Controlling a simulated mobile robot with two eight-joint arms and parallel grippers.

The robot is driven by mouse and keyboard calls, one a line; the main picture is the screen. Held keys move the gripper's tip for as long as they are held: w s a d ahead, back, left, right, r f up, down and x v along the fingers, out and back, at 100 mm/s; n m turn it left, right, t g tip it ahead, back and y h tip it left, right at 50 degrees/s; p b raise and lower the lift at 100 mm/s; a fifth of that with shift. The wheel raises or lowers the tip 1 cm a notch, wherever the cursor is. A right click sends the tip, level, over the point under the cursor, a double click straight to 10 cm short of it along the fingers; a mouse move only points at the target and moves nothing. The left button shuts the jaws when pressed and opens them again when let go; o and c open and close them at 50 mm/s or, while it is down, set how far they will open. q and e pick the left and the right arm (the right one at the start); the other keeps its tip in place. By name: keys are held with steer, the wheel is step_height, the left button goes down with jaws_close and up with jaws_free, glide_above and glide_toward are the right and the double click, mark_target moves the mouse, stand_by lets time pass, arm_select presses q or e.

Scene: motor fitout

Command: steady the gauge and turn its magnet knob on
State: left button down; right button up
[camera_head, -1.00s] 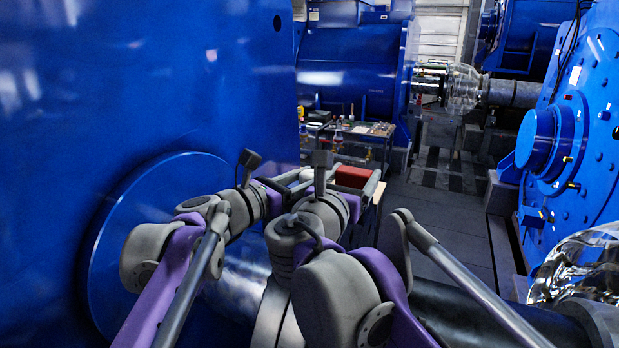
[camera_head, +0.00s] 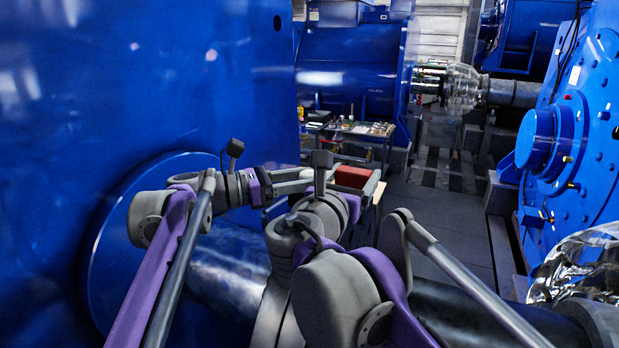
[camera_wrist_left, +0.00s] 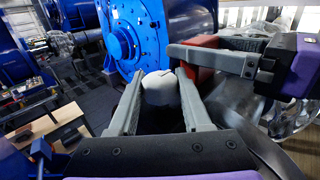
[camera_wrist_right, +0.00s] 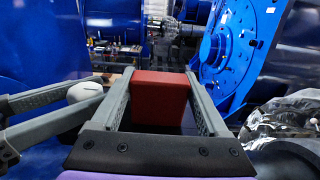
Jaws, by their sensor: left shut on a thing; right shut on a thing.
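The gauge's red block (camera_head: 353,177) is between the fingers of my right gripper (camera_wrist_right: 160,98), which is shut on it. The white magnet knob (camera_wrist_left: 160,88) is round, with a dark mark on its top. My left gripper (camera_wrist_left: 160,98) is shut on the knob, a finger on each side. In the right wrist view the knob (camera_wrist_right: 85,92) shows left of the red block (camera_wrist_right: 161,95), between the left fingers. In the head view my left gripper (camera_head: 295,181) hides most of the knob. The gauge's dial is not distinguishable.
A big blue housing (camera_head: 150,90) fills the left, close to my left arm. A dark shaft (camera_head: 470,315) runs below my arms. A blue flanged machine (camera_head: 585,150) stands at right. A cart (camera_head: 370,130) with small items is behind. The grey floor between is clear.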

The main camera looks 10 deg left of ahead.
arm_select(q)
steer(key=shift+c, duration=1.7)
jaws_free()
steer(key=v, duration=1.2)
arm_select(e)
steer(key=o, duration=1.4)
